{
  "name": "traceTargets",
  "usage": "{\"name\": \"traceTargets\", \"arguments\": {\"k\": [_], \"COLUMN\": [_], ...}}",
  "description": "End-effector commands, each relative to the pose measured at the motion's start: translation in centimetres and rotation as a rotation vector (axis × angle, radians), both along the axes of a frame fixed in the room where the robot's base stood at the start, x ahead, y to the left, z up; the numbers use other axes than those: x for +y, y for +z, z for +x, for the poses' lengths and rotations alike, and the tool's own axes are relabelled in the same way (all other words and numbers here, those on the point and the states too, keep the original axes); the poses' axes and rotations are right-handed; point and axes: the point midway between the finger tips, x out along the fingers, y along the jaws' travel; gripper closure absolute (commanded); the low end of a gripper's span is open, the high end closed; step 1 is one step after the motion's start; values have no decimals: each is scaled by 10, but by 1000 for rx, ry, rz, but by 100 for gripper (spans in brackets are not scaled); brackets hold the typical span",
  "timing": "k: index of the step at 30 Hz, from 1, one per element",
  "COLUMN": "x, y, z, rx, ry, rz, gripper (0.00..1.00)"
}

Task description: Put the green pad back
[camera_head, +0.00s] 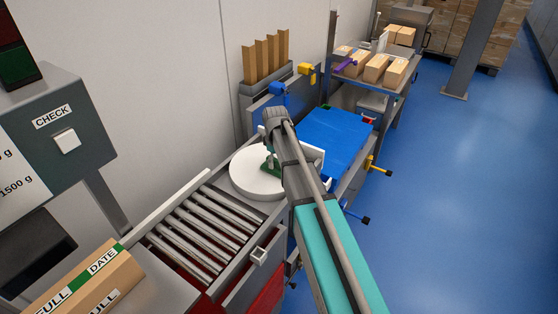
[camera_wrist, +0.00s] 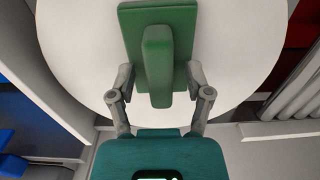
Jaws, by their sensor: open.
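The green pad (camera_wrist: 185,22) has a flat plate with a raised bar-shaped grip (camera_wrist: 157,60) along its middle. It rests on the round white disc (camera_wrist: 80,40). In the head view the green pad (camera_head: 271,164) is partly hidden by my arm, on the white disc (camera_head: 250,183). My gripper (camera_wrist: 160,76) is open in the wrist view, with one finger on each side of the grip. Gaps show between the fingers and the grip. The fingertips are near the plate's side edges; whether they touch it I cannot tell.
A roller conveyor (camera_head: 205,232) leads to the disc. A blue surface (camera_head: 335,135) lies beyond it. A box marked FULL and DATE (camera_head: 85,285) sits at lower left, below the CHECK station (camera_head: 55,130). A table with cartons (camera_head: 376,68) stands behind. Blue floor (camera_head: 450,200) is clear at right.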

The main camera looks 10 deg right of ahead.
Motion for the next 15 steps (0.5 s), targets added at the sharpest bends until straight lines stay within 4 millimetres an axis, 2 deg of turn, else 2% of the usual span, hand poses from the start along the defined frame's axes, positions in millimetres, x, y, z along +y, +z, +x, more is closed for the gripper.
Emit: {"name": "traceTargets", "arguments": {"k": [8, 15], "x": [0, 0], "y": [12, 31], "z": [0, 0], "rx": [0, 0], "ry": [0, 0], "rz": [0, 0], "gripper": [35, 35]}}
